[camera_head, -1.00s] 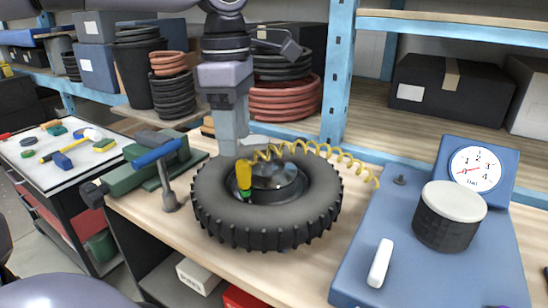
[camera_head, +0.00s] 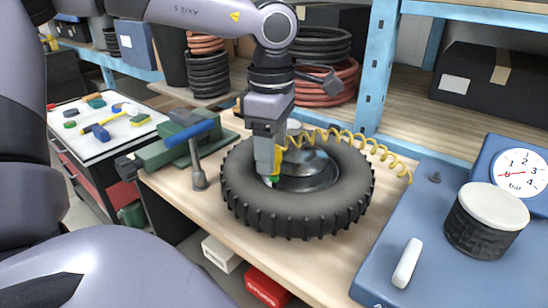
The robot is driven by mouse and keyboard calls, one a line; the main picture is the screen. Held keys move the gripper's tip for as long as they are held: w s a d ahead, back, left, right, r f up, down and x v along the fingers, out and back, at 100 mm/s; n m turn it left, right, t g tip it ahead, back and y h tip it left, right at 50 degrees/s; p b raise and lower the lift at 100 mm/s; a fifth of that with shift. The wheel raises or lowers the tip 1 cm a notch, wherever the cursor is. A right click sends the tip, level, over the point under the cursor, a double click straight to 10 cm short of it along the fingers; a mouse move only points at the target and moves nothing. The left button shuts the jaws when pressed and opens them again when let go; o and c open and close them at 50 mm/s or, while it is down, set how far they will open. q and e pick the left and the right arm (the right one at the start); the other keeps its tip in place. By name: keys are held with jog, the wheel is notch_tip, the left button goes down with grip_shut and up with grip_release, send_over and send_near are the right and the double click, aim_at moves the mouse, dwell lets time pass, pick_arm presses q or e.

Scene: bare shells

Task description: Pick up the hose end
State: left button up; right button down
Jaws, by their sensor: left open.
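The hose end is a small yellow piece with a green tip (camera_head: 277,160), at the left inside of the tire's hub opening. A yellow coiled hose (camera_head: 345,136) runs from it to the right, over the tire, toward the blue compressor. The black tire (camera_head: 300,213) lies flat on the wooden bench around a dark metal hub (camera_head: 312,170). My left gripper (camera_head: 270,170) points down over the left of the hub, right at the hose end, and covers much of it. Its jaws are open; I cannot tell whether they touch the hose end. My right gripper is not in view.
A green vise (camera_head: 165,150) with a blue-handled tool stands left of the tire. The blue compressor (camera_head: 385,270) with a gauge (camera_head: 520,173) and black-and-white cylinder (camera_head: 487,222) is at right. A blue shelf post (camera_head: 375,65) rises behind the tire.

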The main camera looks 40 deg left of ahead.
pick_arm(q)
grip_shut()
jog(key=shift+r, duration=0.1)
notch_tip(320, 180, up, 20)
jog(key=p, duration=0.1)
dwell(0.4)
